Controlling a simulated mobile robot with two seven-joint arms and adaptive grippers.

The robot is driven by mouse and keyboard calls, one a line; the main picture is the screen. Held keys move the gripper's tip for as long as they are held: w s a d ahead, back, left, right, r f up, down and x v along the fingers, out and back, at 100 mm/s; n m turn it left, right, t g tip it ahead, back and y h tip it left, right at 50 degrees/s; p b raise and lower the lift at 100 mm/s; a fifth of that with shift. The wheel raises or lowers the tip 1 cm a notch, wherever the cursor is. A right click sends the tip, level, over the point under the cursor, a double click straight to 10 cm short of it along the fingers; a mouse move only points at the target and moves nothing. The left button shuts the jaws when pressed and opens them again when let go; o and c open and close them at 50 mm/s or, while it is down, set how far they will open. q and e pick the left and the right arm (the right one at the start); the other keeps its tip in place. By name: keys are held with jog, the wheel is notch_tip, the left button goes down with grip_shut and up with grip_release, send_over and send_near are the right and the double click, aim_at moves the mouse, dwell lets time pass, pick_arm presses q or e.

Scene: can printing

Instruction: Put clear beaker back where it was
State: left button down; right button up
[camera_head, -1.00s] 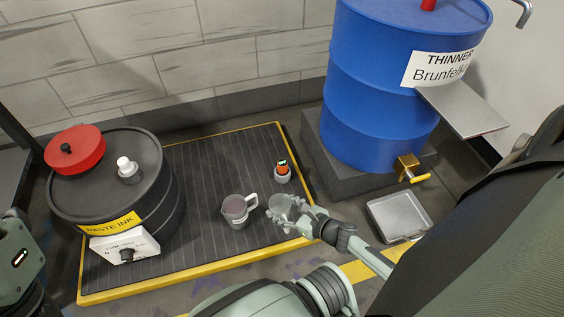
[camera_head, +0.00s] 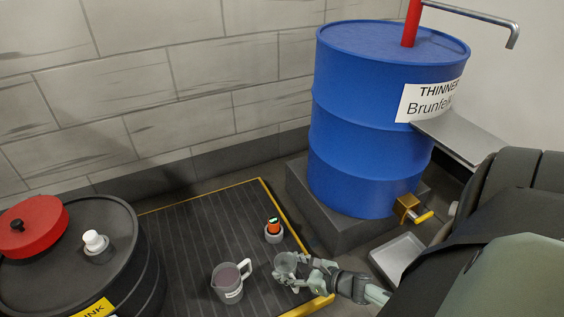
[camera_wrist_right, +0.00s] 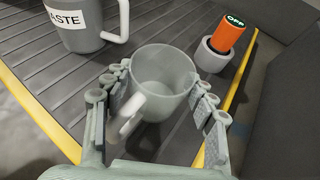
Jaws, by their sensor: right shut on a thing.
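The clear beaker (camera_head: 285,262) is a see-through grey cup with a handle. My right gripper (camera_head: 292,271) is shut on it, over the right part of the ribbed dark mat (camera_head: 200,232). In the right wrist view the beaker (camera_wrist_right: 162,72) sits upright and looks empty between the fingers of my right gripper (camera_wrist_right: 157,84), with its handle toward the wrist. I cannot tell whether its base touches the mat. My left gripper is out of view.
A jug labelled WASTE (camera_head: 228,283) stands left of the beaker. An orange device (camera_head: 273,227) in a grey holder stands behind it. The blue thinner drum (camera_head: 360,120), its brass tap (camera_head: 408,208) and a grey tray (camera_head: 399,257) are right. The waste ink drum (camera_head: 135,262) is left.

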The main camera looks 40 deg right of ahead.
jog(key=shift+f, duration=0.1)
jog(key=o, duration=1.2)
